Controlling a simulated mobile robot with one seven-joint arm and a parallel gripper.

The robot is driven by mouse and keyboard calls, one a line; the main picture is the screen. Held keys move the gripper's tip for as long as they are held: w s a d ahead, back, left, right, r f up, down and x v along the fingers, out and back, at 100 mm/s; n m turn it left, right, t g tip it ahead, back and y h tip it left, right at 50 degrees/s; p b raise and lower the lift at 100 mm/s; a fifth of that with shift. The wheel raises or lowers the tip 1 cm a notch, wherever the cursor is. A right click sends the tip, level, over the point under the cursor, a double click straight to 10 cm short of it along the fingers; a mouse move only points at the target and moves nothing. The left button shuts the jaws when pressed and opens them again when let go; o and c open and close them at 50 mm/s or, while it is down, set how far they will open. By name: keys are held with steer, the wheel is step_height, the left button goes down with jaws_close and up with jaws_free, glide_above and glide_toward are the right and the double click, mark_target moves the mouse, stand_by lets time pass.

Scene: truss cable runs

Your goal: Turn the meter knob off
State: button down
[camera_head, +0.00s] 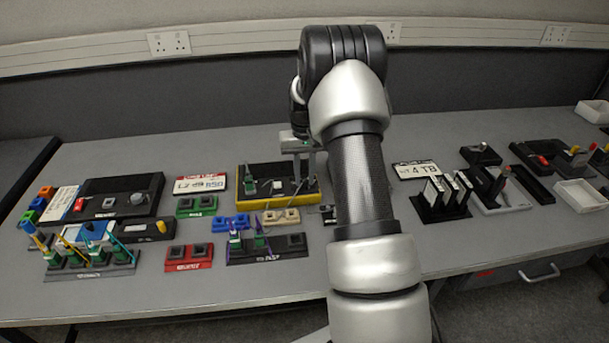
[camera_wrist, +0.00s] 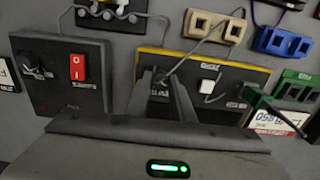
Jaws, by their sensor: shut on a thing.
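The yellow-edged black meter box (camera_head: 250,206) lies on the bench just left of my arm; it also shows in the wrist view (camera_wrist: 242,67). It has a white square button (camera_wrist: 209,86) and cables. My gripper (camera_wrist: 163,80) points down at the box beside the button, its fingers close together on a small part that I take for the meter knob. The fingers hide that knob, so its turn angle cannot be read. In the head view my gripper (camera_head: 299,168) is over the box's right part, partly behind my arm.
In the wrist view a black box with a red switch (camera_wrist: 77,67) and a black knob (camera_wrist: 35,62) stands close left. Tan (camera_wrist: 214,27), blue (camera_wrist: 283,42) and green (camera_wrist: 298,86) socket blocks lie nearby. Upright drives (camera_head: 446,197) stand right of my arm.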

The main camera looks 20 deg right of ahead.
mark_target(305, 180)
stand_by(0.4)
steer(key=c, duration=1.5)
jaws_free()
steer(key=shift+c, duration=0.2)
steer(key=shift+r, duration=0.1)
step_height(305, 180, up, 17)
steer(key=p, duration=0.1)
steer(key=shift+r+p, duration=0.15)
steer(key=shift+p, duration=0.2)
